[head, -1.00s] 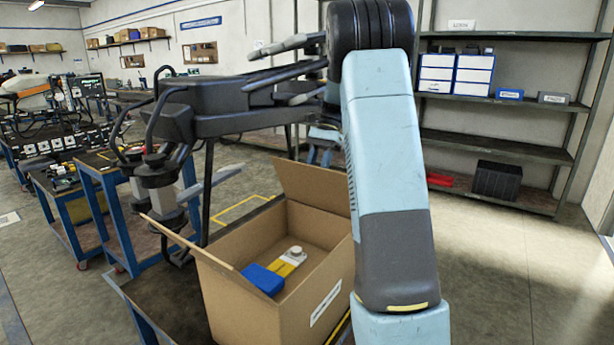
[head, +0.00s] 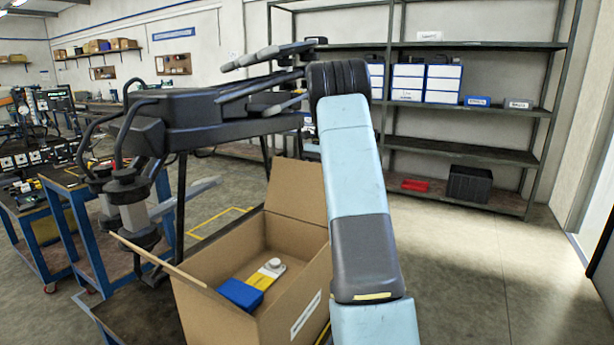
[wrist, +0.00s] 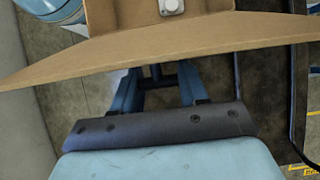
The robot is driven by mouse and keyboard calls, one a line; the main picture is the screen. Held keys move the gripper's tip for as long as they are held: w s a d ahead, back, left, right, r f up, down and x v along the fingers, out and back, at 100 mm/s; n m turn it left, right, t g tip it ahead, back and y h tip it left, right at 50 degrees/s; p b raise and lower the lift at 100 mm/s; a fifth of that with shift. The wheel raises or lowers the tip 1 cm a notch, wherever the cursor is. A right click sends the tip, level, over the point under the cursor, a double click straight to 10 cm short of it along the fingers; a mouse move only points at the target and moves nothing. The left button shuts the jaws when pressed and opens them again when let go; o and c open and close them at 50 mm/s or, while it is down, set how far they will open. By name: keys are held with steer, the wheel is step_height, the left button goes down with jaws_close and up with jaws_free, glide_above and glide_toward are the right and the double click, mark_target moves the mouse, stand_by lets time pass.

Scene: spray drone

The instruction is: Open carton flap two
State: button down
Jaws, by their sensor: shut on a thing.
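The brown cardboard carton (head: 246,299) stands open on a dark-topped surface. One flap (head: 297,190) stands up at its back, and another flap (head: 145,252) tilts outward at the left, seen nearly edge-on. Inside lies a blue, yellow and white item (head: 252,287) with a round knob. In the wrist view a carton flap (wrist: 160,42) crosses the picture just beyond my gripper (wrist: 160,127). My gripper is shut on a flap, though its fingertips and the exact contact are hard to make out. In the head view my arm covers the carton's right side, and the gripper is out of sight.
A large dark drone frame (head: 205,115) with hanging motors stands behind and left of the carton. Blue carts (head: 80,225) stand at the left. A metal shelf (head: 470,150) lines the back wall. The floor at the right (head: 490,275) is clear.

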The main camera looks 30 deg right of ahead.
steer(key=shift+w+d+f, duration=0.25)
steer(key=shift+d+f, duration=0.05)
steer(key=shift+f, duration=0.3)
steer(key=c, duration=0.9)
jaws_free()
steer(key=shift+o, duration=1.1)
steer(key=shift+r, duration=0.1)
steer(key=v, duration=1.2)
